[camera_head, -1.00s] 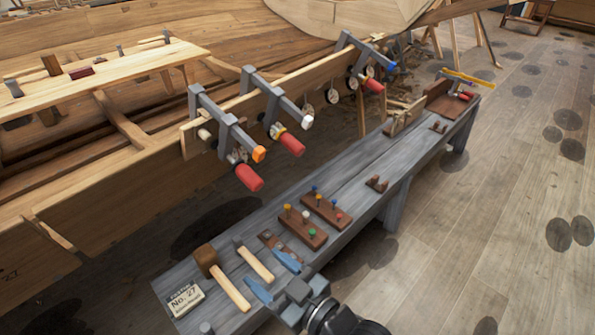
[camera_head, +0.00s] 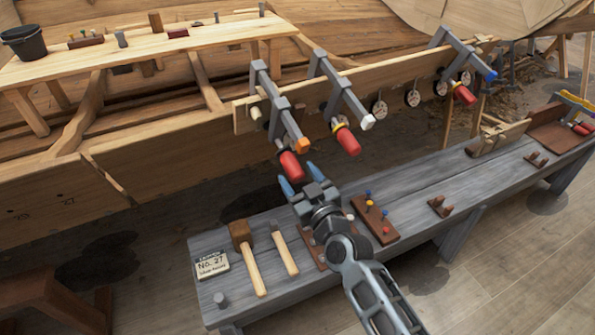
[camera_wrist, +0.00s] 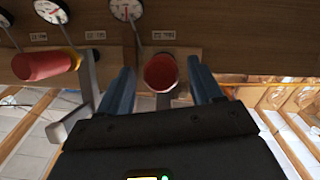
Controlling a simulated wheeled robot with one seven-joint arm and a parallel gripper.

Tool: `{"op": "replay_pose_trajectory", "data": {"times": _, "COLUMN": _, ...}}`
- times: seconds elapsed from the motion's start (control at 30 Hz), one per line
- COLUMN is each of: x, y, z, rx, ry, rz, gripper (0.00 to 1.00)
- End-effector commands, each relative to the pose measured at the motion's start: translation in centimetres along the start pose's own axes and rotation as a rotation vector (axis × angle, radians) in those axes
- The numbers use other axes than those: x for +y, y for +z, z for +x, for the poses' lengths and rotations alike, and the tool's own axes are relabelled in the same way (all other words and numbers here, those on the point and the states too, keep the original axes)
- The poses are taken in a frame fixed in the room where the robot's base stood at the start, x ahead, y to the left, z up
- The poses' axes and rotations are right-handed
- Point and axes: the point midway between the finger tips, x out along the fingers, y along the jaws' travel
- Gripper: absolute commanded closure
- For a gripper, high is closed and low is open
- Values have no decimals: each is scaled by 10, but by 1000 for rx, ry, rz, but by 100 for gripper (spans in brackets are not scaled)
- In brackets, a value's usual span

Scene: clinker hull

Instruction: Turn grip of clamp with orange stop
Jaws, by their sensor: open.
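The clamp with the orange stop (camera_head: 302,145) is the leftmost clamp on the hull plank. Its red grip (camera_head: 290,165) hangs below the bar, tilted down. My gripper (camera_head: 298,178) is open, just below and in front of this grip, fingers pointing up at it. In the wrist view the grip (camera_wrist: 160,73) shows end-on between the two blue fingers, with a gap on each side; whether the fingertips are around it or short of it I cannot tell. The orange stop does not show clearly in the wrist view.
A neighbouring clamp with a white stop (camera_head: 367,122) and red grip (camera_head: 347,141) is close on the right; its grip (camera_wrist: 45,66) is at left in the wrist view. A blue-stopped clamp (camera_head: 490,75) is farther right. The grey bench (camera_head: 420,185) with tools lies below.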

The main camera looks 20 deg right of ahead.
Motion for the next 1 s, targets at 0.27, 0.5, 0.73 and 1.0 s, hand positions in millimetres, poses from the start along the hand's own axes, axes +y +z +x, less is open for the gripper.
{"op": "replay_pose_trajectory", "data": {"times": 0.27, "x": 0, "y": 0, "z": 19, "rx": 0, "ry": 0, "rz": 0, "gripper": 35}}
{"op": "replay_pose_trajectory", "data": {"times": 0.5, "x": 0, "y": 0, "z": 19, "rx": 0, "ry": 0, "rz": 0, "gripper": 35}}
{"op": "replay_pose_trajectory", "data": {"times": 0.73, "x": 0, "y": 0, "z": 19, "rx": 0, "ry": 0, "rz": 0, "gripper": 57}}
{"op": "replay_pose_trajectory", "data": {"times": 1.0, "x": 0, "y": 0, "z": 18, "rx": 0, "ry": 0, "rz": 0, "gripper": 83}}
